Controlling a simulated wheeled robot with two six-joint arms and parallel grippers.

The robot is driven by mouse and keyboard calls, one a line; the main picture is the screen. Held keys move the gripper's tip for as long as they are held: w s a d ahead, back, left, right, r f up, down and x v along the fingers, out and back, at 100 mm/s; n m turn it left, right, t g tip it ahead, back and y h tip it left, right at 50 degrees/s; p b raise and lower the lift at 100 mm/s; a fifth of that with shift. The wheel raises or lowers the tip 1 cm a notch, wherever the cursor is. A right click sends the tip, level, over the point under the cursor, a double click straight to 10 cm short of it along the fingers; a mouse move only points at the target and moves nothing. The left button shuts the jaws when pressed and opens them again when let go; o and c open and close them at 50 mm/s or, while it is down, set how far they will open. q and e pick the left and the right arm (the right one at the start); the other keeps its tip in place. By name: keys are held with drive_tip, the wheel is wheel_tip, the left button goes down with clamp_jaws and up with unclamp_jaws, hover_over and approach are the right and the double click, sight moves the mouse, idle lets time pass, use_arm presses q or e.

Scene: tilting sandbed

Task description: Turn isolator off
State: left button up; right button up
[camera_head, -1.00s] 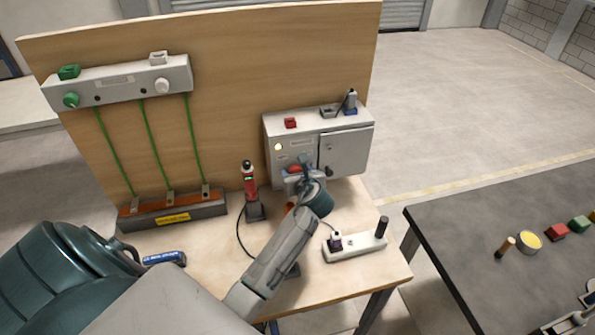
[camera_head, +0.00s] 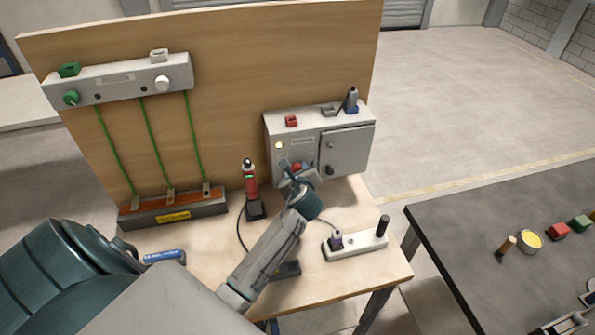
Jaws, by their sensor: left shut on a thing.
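The isolator's red handle (camera_head: 297,166) sits low on the front of the left part of a grey control box (camera_head: 348,152) against the wooden board. My left gripper (camera_head: 292,166) is at the handle and shut on it. The gripper hides much of the handle, so its exact angle cannot be told. A pale round lamp (camera_head: 280,145) is on the box front above and left of the handle. My right gripper is not in view.
A red-and-black tester (camera_head: 250,182) stands in a holder left of the box. A power strip (camera_head: 358,246) lies at the right of the bench. A blue-handled tool (camera_head: 164,257) lies at the left. A dark table (camera_head: 470,245) with small items is further right.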

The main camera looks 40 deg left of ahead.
use_arm(q)
drive_tip(key=o, duration=1)
drive_tip(key=b+v, duration=0.3)
drive_tip(key=v, duration=0.8)
